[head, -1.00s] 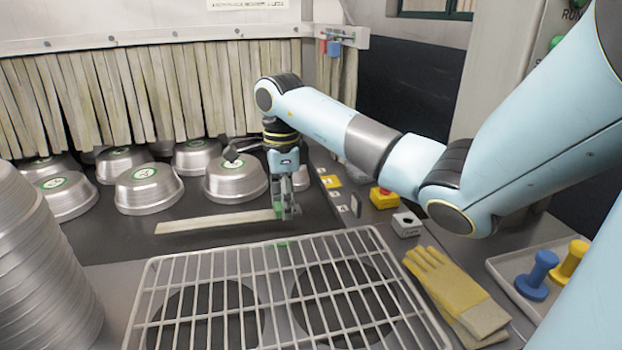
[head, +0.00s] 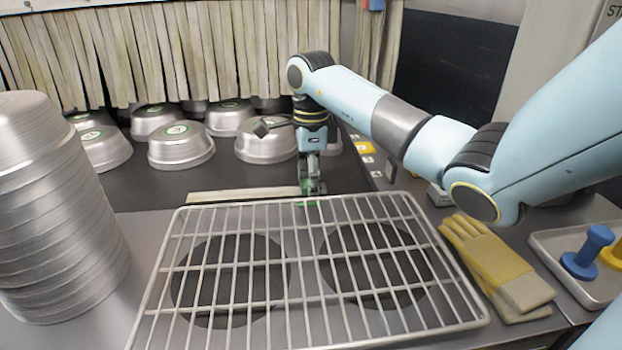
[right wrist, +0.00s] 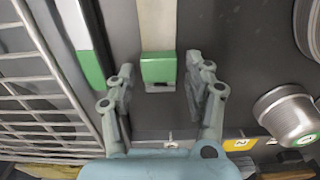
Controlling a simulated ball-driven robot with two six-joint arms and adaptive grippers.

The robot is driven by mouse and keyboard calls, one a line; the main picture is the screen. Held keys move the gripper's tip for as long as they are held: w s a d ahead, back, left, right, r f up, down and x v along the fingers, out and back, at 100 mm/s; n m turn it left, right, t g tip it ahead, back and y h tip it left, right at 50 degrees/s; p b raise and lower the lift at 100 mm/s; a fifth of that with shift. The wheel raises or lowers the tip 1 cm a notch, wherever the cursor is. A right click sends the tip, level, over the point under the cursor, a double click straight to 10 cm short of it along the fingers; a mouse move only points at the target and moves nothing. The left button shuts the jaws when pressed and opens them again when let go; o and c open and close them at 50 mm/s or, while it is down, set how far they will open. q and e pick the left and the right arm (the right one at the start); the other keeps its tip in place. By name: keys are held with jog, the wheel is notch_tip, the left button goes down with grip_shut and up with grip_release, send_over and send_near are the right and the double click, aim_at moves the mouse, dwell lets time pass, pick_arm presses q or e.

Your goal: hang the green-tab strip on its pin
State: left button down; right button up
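A pale strip (head: 245,194) lies flat on the dark surface behind the wire rack. Its green tab (right wrist: 158,68) shows at the strip's end in the right wrist view. My right gripper (head: 312,190) points down over the tab end in the head view. In the right wrist view its fingers (right wrist: 160,68) are open, one on each side of the tab, with gaps between them and it. In the head view the gripper partly hides that end. I cannot make out the strip's pin. My left gripper is not in view.
A wire rack (head: 236,288) stands in front. A tall pan stack (head: 60,220) is at left. Several upturned pans (head: 180,146) sit below the hanging strip curtain (head: 200,50). Yellow gloves (head: 495,265) lie right of the rack. A green-and-white patch (right wrist: 90,65) shows beside the strip.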

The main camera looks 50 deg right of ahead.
jog(key=shift+r, duration=0.35)
jog(key=r, duration=0.3)
jog(key=r+b, duration=0.1)
jog(key=r, duration=0.1)
jog(key=shift+w+d+r, duration=0.1)
jog(key=shift+w+d, duration=0.05)
jog(key=shift+d, duration=0.15)
notch_tip(320, 180, up, 5)
jog(key=p, duration=0.3)
jog(key=shift+a, duration=0.1)
